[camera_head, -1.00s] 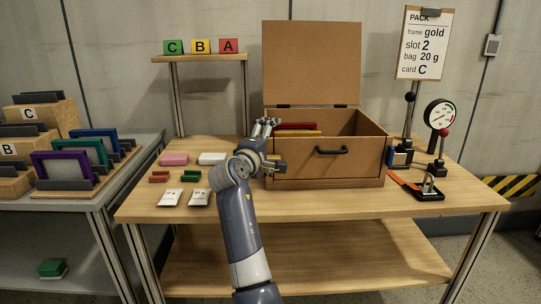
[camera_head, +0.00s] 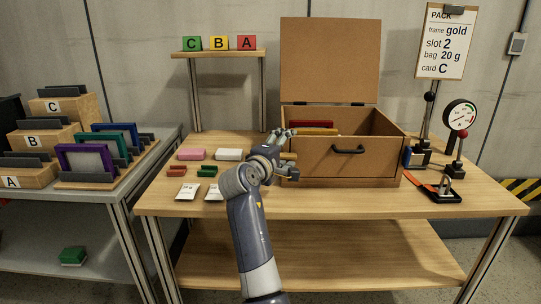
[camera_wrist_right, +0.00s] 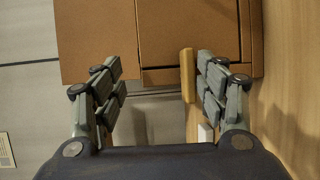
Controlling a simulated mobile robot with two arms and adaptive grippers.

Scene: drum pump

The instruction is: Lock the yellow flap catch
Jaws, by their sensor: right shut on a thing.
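A yellowish bar (camera_head: 288,156), which looks like the flap catch, sits at the left end of the wooden box (camera_head: 345,172). In the right wrist view the bar (camera_wrist_right: 187,75) lies between the fingers, close against the right-hand one. The box lid (camera_head: 330,60) stands open. My left gripper is not in view.
A red item (camera_head: 311,125) shows inside the box. Small blocks and white packets (camera_head: 187,192) lie to the left. The table front (camera_head: 330,203) is clear.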

